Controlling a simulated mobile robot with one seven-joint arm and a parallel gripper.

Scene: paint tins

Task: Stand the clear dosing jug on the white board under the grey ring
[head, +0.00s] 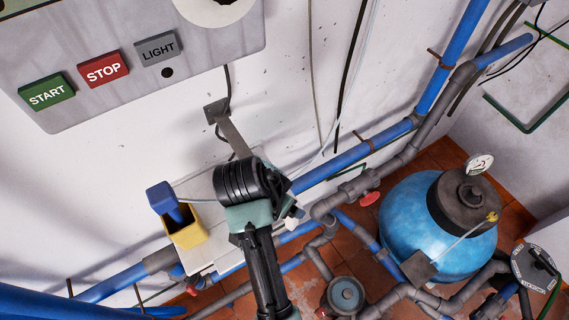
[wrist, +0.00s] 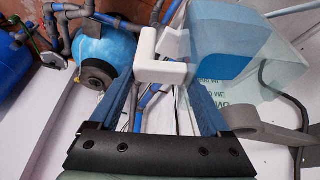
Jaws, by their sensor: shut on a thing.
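The clear dosing jug (wrist: 245,45) shows in the wrist view as a see-through, blue-tinted body with dark lettering near its lower edge. My gripper (wrist: 163,58) is shut on the jug, its white fingertips at the jug's left side in that view. In the head view my gripper (head: 288,222) is over the right part of the white board (head: 203,258), and my arm hides the jug. The grey ring (wrist: 240,122) shows partly at the right of the wrist view, close to the jug. Its grey bracket (head: 234,138) comes off the wall in the head view. I cannot tell whether the jug touches the board.
A yellow container (head: 186,232) with a blue item (head: 165,198) in it stands at the left of the board. Blue and grey pipes (head: 340,163) run close along the wall. A blue tank (head: 410,225) stands at the right. A control panel (head: 120,75) is at the upper left.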

